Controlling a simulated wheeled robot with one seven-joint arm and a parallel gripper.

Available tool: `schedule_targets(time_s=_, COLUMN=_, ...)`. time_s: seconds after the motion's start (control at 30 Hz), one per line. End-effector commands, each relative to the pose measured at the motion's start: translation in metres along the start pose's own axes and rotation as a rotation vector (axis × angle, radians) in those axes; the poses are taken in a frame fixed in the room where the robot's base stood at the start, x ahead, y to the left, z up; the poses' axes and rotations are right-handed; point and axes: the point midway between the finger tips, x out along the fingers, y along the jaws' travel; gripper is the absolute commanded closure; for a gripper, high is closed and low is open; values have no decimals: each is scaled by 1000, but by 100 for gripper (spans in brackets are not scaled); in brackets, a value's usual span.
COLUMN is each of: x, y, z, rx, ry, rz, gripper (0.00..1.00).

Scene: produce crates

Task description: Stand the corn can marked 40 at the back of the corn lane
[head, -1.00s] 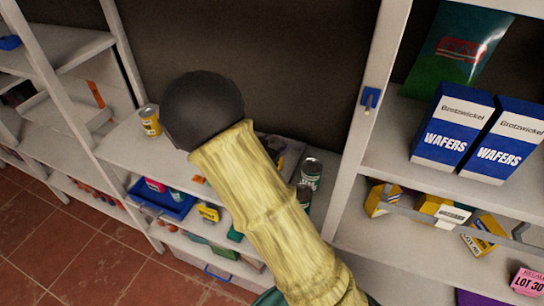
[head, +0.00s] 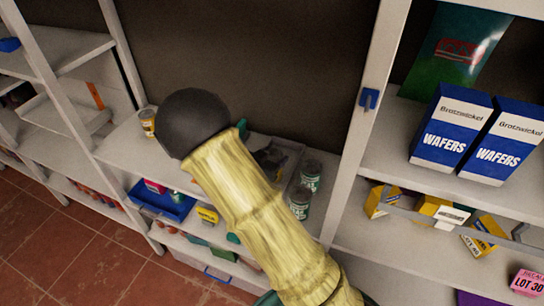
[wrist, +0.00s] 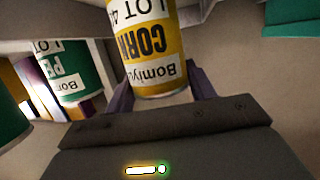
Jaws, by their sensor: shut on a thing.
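The corn can (wrist: 155,45) is yellow with a white label band, and its print reads upside down in the wrist view. Its lot number begins with 4; the rest is cut off at the top edge. My gripper (wrist: 160,85) is shut on it, a purple finger on each side. In the head view my arm hides the held can. A yellow can (head: 148,122) stands at the left of the middle shelf, partly behind my arm. Whether it is corn cannot be read.
Two green-labelled cans (head: 311,174) (head: 299,203) stand at the shelf's right, beside the upright. Green cans (wrist: 70,75) (wrist: 8,118) also stand left of the held can. A blue tray (head: 180,213) lies below. Wafer boxes (head: 452,128) stand on the right shelf.

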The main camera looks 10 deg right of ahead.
Motion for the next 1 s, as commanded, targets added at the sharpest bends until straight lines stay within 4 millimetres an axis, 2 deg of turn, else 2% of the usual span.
schedule_targets(time_s=0.03, x=1, y=0, z=2, rx=1, ry=2, rz=0, gripper=81)
schedule_targets(time_s=0.07, x=1, y=0, z=2, rx=0, ry=0, rz=0, gripper=41)
schedule_targets(time_s=0.17, x=1, y=0, z=1, rx=0, ry=0, rz=0, gripper=23)
schedule_targets(time_s=0.57, x=-3, y=0, z=-2, rx=1, ry=0, rz=1, gripper=23)
schedule_targets(time_s=0.77, x=-30, y=0, z=-1, rx=0, ry=-1, rz=-2, gripper=23)
schedule_targets(time_s=1.0, x=-78, y=-1, z=-1, rx=1, ry=0, rz=-4, gripper=23)
